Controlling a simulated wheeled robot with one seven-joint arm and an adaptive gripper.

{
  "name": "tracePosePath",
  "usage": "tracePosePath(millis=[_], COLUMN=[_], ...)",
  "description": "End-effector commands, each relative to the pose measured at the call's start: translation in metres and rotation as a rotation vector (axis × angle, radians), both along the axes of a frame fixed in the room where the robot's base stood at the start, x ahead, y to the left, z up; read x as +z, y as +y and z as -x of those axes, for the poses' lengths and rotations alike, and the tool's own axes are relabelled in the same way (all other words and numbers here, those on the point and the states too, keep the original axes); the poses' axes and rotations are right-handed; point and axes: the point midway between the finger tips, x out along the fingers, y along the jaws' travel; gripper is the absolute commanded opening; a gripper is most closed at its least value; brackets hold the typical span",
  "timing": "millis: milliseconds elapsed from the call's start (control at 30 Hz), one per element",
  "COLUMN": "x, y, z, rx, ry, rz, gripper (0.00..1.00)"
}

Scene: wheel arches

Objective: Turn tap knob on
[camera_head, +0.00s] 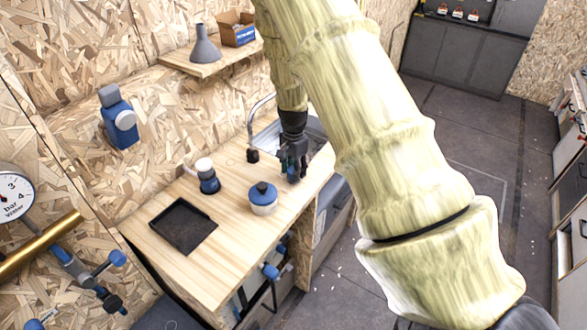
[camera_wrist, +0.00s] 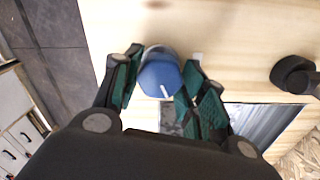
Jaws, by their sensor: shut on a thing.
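The tap knob (camera_wrist: 160,76) is a blue faceted cap with a white line, seen from above in the wrist view. My gripper (camera_wrist: 157,82) has its green-padded fingers on either side of the knob, shut on it. In the head view my gripper (camera_head: 292,172) points down at the wooden counter (camera_head: 232,228) beside the sink (camera_head: 318,130). There its fingers mostly hide the knob. Any water flow cannot be made out.
A black tray (camera_head: 183,226) lies farther left. A shelf (camera_head: 208,66) holds a grey funnel (camera_head: 204,46) and a cardboard box (camera_head: 236,30). Open floor lies right of the counter.

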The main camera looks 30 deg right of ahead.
Motion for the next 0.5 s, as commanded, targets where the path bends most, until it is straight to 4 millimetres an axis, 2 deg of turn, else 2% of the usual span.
tracePosePath(millis=[200, 500], x=[0.0014, 0.0017], y=[-0.0011, -0.0008], z=[-0.0009, -0.0013], rx=[-0.182, -0.355], ry=[-0.002, -0.003], rz=[0.003, 0.003], gripper=[0.18, 0.18])
